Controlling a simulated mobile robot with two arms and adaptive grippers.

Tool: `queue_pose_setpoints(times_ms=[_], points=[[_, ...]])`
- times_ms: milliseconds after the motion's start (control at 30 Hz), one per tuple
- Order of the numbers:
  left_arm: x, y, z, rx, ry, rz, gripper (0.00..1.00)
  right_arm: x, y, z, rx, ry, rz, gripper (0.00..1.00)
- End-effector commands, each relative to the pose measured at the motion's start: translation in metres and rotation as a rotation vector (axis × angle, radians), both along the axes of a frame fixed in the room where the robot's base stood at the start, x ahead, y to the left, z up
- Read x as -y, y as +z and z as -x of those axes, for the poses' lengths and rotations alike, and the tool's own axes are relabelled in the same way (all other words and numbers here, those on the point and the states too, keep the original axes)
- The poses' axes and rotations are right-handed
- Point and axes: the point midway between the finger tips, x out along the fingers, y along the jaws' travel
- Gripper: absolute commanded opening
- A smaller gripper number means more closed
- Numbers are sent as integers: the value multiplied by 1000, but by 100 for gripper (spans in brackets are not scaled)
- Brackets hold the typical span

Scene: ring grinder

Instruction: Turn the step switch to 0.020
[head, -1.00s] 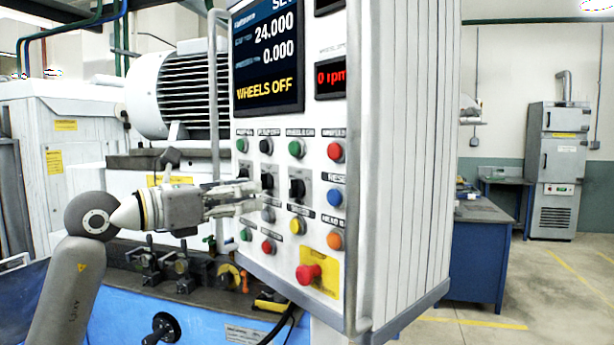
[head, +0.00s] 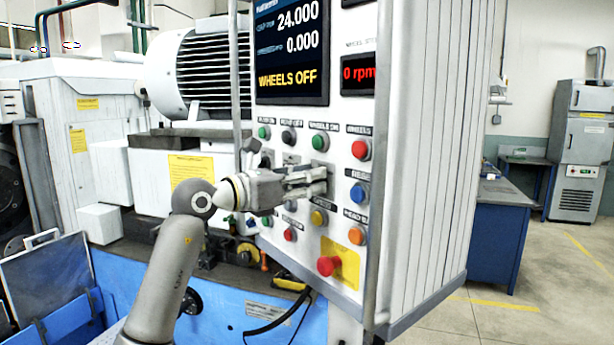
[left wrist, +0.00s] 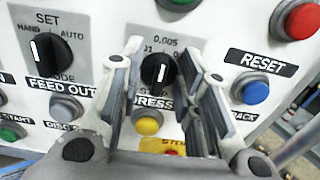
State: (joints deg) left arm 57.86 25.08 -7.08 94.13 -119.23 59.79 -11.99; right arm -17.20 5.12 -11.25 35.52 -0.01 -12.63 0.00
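The step switch (left wrist: 158,70) is a black rotary knob with a white pointer line on a grey plate, in the middle of the left wrist view. Its pointer stands close to upright, and "0.005" is legible above it; other scale marks are partly hidden. My left gripper (left wrist: 166,95) is open, with one finger on each side of the knob; I cannot tell whether either touches it. In the head view the left gripper (head: 322,182) reaches the panel from the left and covers most of the step switch. My right gripper is not in view.
The mode switch (left wrist: 43,54) sits left of the step switch. A blue reset button (left wrist: 252,90) is to its right and a yellow button (left wrist: 148,124) below. A red emergency stop (head: 329,265) is lower on the panel. A vertical handrail (head: 375,170) runs along the panel's right edge.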

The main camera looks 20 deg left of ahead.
Motion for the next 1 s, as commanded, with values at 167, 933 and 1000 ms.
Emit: queue_pose_setpoints(times_ms=[167, 933, 1000], points=[[0, 0, 0, 0, 0, 0, 26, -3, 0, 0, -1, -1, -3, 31], [0, -3, 1, 67, 1, -97, 0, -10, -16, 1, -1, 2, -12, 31], [0, -4, 1, 96, 2, -138, 0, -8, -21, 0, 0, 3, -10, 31]])
